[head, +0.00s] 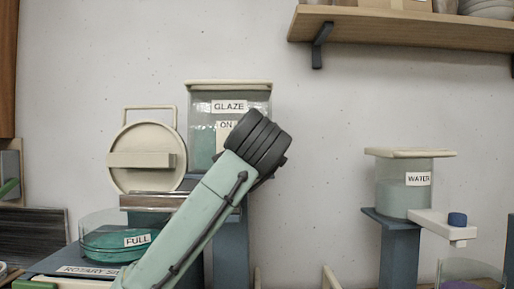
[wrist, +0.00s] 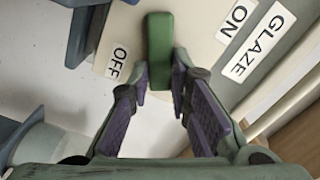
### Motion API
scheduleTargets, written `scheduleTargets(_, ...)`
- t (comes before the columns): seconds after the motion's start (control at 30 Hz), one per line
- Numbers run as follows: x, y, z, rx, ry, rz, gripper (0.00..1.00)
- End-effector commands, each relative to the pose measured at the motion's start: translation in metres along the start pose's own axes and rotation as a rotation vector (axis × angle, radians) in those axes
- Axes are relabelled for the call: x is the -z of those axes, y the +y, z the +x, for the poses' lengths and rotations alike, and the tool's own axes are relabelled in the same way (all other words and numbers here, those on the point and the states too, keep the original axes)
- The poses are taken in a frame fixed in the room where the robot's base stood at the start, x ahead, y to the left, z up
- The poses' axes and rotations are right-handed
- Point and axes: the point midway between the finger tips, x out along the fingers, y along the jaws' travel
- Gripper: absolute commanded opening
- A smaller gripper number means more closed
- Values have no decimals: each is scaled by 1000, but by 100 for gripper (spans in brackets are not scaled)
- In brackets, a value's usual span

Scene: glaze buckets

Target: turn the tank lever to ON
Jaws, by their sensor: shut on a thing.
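The glaze tank (head: 200,150) stands at the back centre in the head view, with its GLAZE label showing and its ON label partly covered by my arm. The wrist view shows the green lever (wrist: 159,45) on a cream plate (wrist: 195,20). The OFF label (wrist: 118,62) is close to the left of the lever, and the ON label (wrist: 237,19) is farther off to the right. My gripper (wrist: 160,78) is shut on the lever's end, one finger on each side. In the head view my arm hides the lever and fingers.
A teal-filled bowl labelled FULL (head: 137,241) stands at the lower left, with a round cream lid (head: 145,140) above it. A water tank (head: 400,190) stands on a blue post at the right. A wooden shelf (head: 420,32) hangs at the upper right.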

Motion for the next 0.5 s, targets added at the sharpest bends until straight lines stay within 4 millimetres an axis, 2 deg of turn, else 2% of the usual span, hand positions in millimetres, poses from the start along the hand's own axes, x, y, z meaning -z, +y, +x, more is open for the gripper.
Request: scheduleTargets(0.5,-4,-16,1,-6,0,-494,0)
